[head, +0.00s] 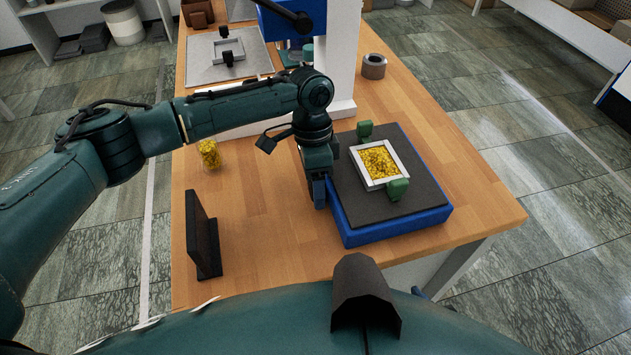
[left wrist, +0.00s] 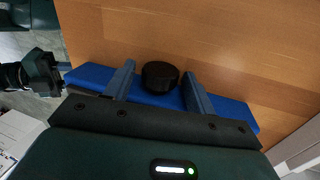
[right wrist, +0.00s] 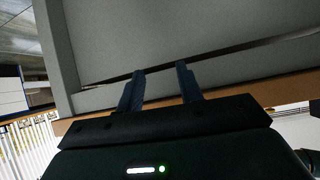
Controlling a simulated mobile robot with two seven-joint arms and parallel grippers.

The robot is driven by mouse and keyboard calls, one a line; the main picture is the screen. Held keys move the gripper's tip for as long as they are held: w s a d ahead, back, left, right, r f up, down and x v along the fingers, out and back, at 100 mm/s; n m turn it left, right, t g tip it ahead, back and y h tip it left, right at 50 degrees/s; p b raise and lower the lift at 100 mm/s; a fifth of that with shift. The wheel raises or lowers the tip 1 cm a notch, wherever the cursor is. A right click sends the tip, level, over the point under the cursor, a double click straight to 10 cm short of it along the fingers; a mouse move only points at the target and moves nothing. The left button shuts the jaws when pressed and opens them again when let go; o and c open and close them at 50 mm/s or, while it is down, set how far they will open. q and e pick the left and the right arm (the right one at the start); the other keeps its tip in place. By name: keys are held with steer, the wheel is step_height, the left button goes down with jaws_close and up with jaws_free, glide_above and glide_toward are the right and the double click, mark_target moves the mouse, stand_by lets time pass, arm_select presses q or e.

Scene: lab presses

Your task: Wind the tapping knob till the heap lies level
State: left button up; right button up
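A white square frame (head: 405,163) filled with yellow grains (head: 380,163) sits on a dark grey plate, between two green clamps (head: 365,130) (head: 398,189). From this height I cannot tell how level the heap is. The plate tops a blue base (head: 400,228). My left gripper (head: 319,192) points down at the base's left side. In the left wrist view, the black round knob (left wrist: 160,77) stands out from the blue base between its two open fingers (left wrist: 160,87), with a gap on each side. The arm hides the knob in the head view. My right gripper (right wrist: 160,80) is open and empty.
A jar of yellow grains (head: 209,154) and a black upright plate (head: 203,236) stand left on the wooden table. A blue press (head: 288,22) with a white column (head: 344,55) and a grey ring (head: 374,66) are behind. The table's front left is mostly bare.

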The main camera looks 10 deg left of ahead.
arm_select(q)
steer(key=c, duration=0.8)
steer(key=shift+s+r+p, duration=0.1)
steer(key=shift+r+p, duration=0.1)
steer(key=shift+p, duration=0.35)
steer(key=shift+c, duration=0.2)
steer(key=p, duration=0.1)
steer(key=t+p, duration=0.1)
steer(key=p, duration=0.1)
steer(key=shift+s+r+t+y, duration=0.15)
steer(key=shift+r+t+y, duration=0.1)
steer(key=shift+t+y, duration=0.05)
steer(key=shift+d+f+t+p, duration=0.1)
steer(key=shift+t+p, duration=0.2)
steer(key=shift+p, duration=0.25)
steer(key=shift+s+f+t+y+p, duration=0.1)
steer(key=shift+f+t+y+p, duration=0.3)
steer(key=shift+t, duration=0.5)
steer(key=shift+d+t+y, duration=0.1)
steer(key=shift+t+y, duration=0.3)
steer(key=shift+t, duration=0.2)
arm_select(e)
steer(key=shift+s+d+r+g+h, duration=0.35)
steer(key=shift+d+r, duration=0.25)
steer(key=shift+d, duration=0.2)
arm_select(q)
steer(key=o, duration=1)
steer(key=shift+r, duration=0.1)
arm_select(e)
steer(key=shift+s, duration=0.1)
